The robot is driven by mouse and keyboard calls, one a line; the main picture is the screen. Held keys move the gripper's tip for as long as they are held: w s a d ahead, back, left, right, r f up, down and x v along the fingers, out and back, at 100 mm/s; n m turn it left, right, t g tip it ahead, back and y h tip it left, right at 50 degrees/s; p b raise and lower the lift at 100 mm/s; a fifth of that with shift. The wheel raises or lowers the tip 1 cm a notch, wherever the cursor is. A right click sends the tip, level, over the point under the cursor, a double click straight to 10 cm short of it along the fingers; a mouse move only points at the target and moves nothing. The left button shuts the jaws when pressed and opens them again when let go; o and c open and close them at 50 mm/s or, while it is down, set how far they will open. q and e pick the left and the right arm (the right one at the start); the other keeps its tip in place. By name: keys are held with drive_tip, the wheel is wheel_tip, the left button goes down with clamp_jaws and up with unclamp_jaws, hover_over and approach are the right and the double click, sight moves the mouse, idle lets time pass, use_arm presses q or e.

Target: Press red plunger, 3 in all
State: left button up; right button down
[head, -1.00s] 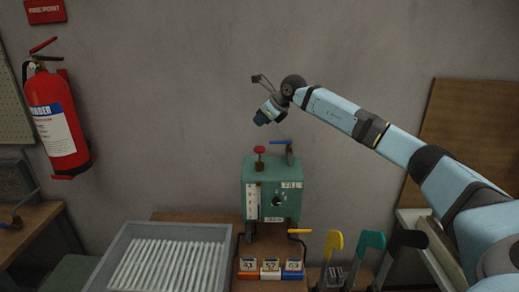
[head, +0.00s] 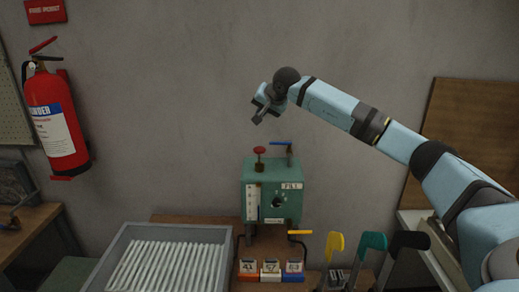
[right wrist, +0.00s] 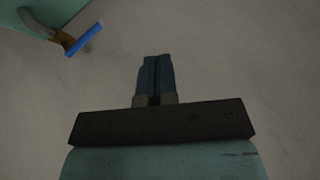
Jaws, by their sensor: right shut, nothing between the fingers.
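The red plunger (head: 260,150) stands up from the top of a green box (head: 255,173) in the middle of the head view. Its round red cap sits on a short stem. My right gripper (head: 257,119) is above the plunger, clear of it, and points down. In the right wrist view its fingers (right wrist: 155,80) are shut together with nothing between them. The plunger does not show in the right wrist view. My left gripper is not in view.
A blue-handled valve (head: 283,143) stands right of the plunger and shows in the right wrist view (right wrist: 84,40). A grey tray (head: 101,255) of white rods is at lower left. Numbered counters (head: 270,277) and coloured handles (head: 374,240) are in front. A fire extinguisher (head: 56,120) hangs left.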

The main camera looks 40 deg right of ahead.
idle(0.4)
wheel_tip(320, 180, down, 8)
drive_tip(key=b, duration=0.5)
drive_tip(key=shift+r, duration=0.2)
drive_tip(key=shift+f+b, duration=0.3)
drive_tip(key=shift+f, duration=0.3)
drive_tip(key=shift+f, duration=0.1)
idle(1.2)
drive_tip(key=shift+f, duration=0.3)
drive_tip(key=shift+f+b, duration=1.15)
drive_tip(key=shift+f, duration=0.5)
idle(1.3)
drive_tip(key=shift+r, duration=0.15)
drive_tip(key=shift+r+p, duration=1.3)
drive_tip(key=shift+r, duration=0.6)
